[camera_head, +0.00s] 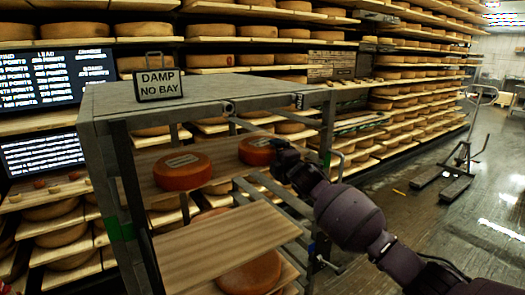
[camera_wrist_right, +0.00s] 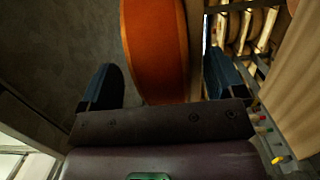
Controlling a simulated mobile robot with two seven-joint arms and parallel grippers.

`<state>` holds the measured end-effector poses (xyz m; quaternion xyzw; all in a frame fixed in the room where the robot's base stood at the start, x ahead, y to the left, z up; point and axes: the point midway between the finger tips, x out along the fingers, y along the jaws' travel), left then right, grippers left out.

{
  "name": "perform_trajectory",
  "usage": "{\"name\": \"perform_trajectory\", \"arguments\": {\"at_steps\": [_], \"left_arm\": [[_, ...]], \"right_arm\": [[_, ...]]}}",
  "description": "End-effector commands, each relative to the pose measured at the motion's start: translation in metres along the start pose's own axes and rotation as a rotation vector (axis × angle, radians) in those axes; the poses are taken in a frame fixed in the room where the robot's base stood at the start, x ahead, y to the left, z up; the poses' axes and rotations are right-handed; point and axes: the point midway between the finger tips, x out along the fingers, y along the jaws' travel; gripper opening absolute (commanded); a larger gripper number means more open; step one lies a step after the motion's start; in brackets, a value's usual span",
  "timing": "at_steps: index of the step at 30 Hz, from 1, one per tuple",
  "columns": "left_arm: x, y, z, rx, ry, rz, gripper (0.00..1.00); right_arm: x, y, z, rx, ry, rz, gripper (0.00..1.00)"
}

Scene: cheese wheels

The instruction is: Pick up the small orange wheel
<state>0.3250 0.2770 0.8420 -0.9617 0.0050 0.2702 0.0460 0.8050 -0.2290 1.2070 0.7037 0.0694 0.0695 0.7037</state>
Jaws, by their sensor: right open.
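A small orange wheel (camera_head: 256,151) lies on the upper board of the metal rack, at the right end, with its right side by my right gripper. My right gripper (camera_head: 283,160) reaches in from the right at this wheel. In the right wrist view the open fingers (camera_wrist_right: 163,82) stand apart, with an orange wheel (camera_wrist_right: 155,45) ahead and between them. I cannot tell whether they touch it. A bigger-looking orange wheel (camera_head: 183,172) with a pale label sits to the left on the same shelf. My left gripper is not in view.
The rack's grey top (camera_head: 215,88) carries a sign (camera_head: 158,85) reading "DAMP NO BAY". A bare wooden board (camera_head: 215,245) juts out below, above a larger wheel (camera_head: 250,274). Rack posts stand close to my right arm. Open floor (camera_head: 450,220) lies at right, with a pallet jack (camera_head: 465,150).

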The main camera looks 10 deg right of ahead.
Motion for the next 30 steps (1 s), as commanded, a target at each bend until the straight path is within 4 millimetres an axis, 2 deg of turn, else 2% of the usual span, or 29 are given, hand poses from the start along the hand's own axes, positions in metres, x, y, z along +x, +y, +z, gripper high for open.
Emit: {"name": "perform_trajectory", "arguments": {"at_steps": [4, 20, 21, 30], "left_arm": [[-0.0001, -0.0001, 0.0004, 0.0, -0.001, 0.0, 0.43], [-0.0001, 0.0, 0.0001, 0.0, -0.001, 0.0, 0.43], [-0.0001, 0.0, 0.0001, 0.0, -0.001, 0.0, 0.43], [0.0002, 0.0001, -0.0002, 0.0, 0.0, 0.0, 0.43]], "right_arm": [[-0.0001, 0.0003, 0.0003, 0.0, 0.0, 0.001, 0.87], [-0.0003, 0.0011, 0.0, 0.0, 0.0, 0.002, 0.05], [0.0, 0.0059, -0.0006, 0.0, 0.003, 0.011, 0.01], [0.0001, 0.0079, -0.0007, -0.001, 0.003, 0.011, 0.01]]}}
